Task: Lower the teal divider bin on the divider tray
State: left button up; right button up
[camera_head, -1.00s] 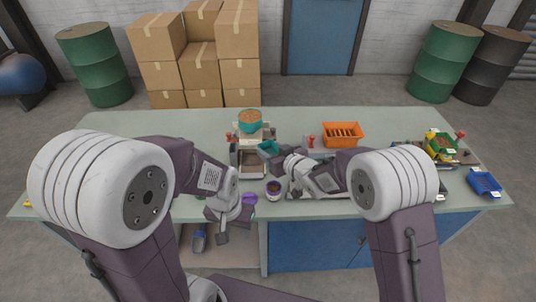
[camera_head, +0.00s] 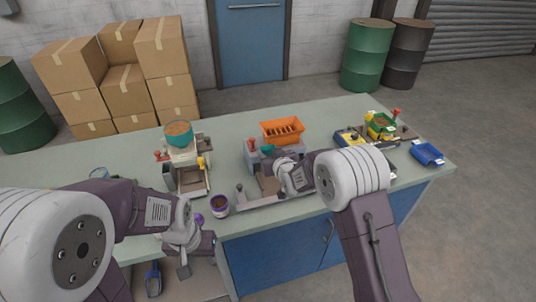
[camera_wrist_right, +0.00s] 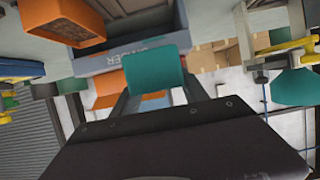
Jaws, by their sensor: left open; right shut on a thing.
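The teal divider bin (camera_head: 268,149) is held in my right gripper (camera_head: 276,163), at the grey divider tray (camera_head: 249,158). In the right wrist view the teal bin (camera_wrist_right: 155,72) sits between the fingers of my right gripper (camera_wrist_right: 157,102), in front of the grey tray wall (camera_wrist_right: 100,63) with partly readable lettering. The wrist and gripper hide part of the tray in the head view. I cannot tell whether the bin touches the tray. My left gripper (camera_head: 194,258) is open and empty at the table's front edge.
An orange slotted bin (camera_head: 282,131) stands just behind the tray. The filler machine with a teal bowl (camera_head: 178,134) is to the left, and a purple-rimmed cup (camera_head: 219,206) is in front. A green bin (camera_head: 381,126) and blue tray (camera_head: 427,154) are at the right.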

notch_tip(320, 180, down, 8)
jog(key=b, duration=0.5)
jog(key=shift+b, duration=0.35)
jog(key=shift+f+b, duration=0.1)
jog(key=shift+b, duration=0.2)
dwell(0.4)
jog(key=shift+f, duration=0.15)
jog(key=shift+f+b, duration=0.1)
jog(key=shift+b, duration=0.2)
jog(key=shift+f, duration=0.15)
dwell(0.3)
jog(key=shift+f+b, duration=0.15)
jog(key=shift+b, duration=0.3)
dwell(0.4)
